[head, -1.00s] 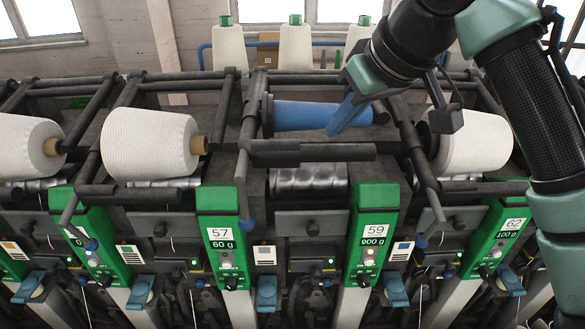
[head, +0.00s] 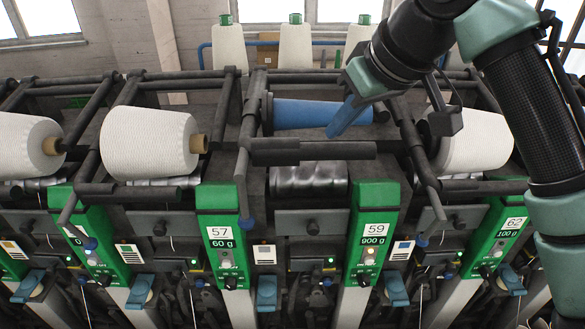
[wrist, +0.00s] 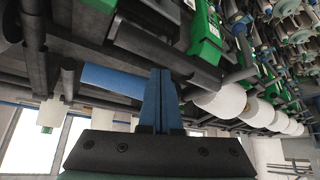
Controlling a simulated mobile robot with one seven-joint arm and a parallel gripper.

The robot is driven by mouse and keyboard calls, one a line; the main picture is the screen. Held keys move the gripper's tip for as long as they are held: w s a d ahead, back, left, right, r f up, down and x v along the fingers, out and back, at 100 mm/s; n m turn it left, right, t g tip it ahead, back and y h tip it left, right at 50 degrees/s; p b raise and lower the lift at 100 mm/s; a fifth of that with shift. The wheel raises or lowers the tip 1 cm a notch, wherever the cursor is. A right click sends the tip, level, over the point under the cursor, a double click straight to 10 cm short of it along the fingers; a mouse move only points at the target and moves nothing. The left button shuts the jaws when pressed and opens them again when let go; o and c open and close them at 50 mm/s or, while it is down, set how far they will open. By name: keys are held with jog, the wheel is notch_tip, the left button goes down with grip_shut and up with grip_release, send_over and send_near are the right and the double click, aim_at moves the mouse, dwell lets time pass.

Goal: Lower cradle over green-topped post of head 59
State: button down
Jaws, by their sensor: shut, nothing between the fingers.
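Head 59 has a green-topped post (head: 374,232) with a white number plate and a 900 g display. Above and to its left is the dark cradle (head: 335,151), raised, with a blue tube (head: 300,114) behind its front bar. In the wrist view the blue tube (wrist: 112,80) lies left of the fingers. My gripper (head: 334,130) has blue fingers, which are shut and empty. It is in front of the tube's right end in the head view; whether it touches the tube or cradle I cannot tell. In the wrist view the gripper (wrist: 160,75) points up toward the dark bars.
White yarn cones sit on the neighbouring heads, left (head: 150,143) and right (head: 473,142). Green post 57 (head: 222,235) stands to the left and post 62 (head: 505,238) to the right. A metal drum (head: 308,180) lies below the cradle. More cones stand at the back.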

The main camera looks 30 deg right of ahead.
aim_at(338, 151)
jog(key=shift+f+b, duration=1.6)
jog(key=shift+f, duration=1.15)
jog(key=shift+s+a+r+p, duration=0.15)
jog(key=shift+r+p, duration=0.25)
jog(key=shift+r, duration=0.15)
jog(key=s+a+r+p, duration=0.1)
jog(key=s+r+p, duration=0.2)
jog(key=r, duration=0.3)
jog(key=shift+s+a+p, duration=0.15)
jog(key=shift+a+p, duration=0.1)
jog(key=shift+p, duration=0.2)
jog(key=w+a+r+n+t+y+b, duration=0.15)
jog(key=w+a+r+t, duration=0.3)
jog(key=a, duration=0.45)
jog(key=w+a+r+n+t+y+b, duration=0.1)
jog(key=w+a+r+t+b, duration=0.15)
jog(key=w+a+t, duration=0.4)
jog(key=s+a+r+m+t+h+b, duration=0.1)
jog(key=s+a+r+t, duration=0.3)
jog(key=s, duration=0.4)
jog(key=s+a+r+m+t+h+b, duration=0.2)
jog(key=s+a+r+t, duration=0.2)
jog(key=s, duration=0.4)
jog(key=shift+s+a+r+t, duration=0.4)
jog(key=shift+r+t, duration=0.4)
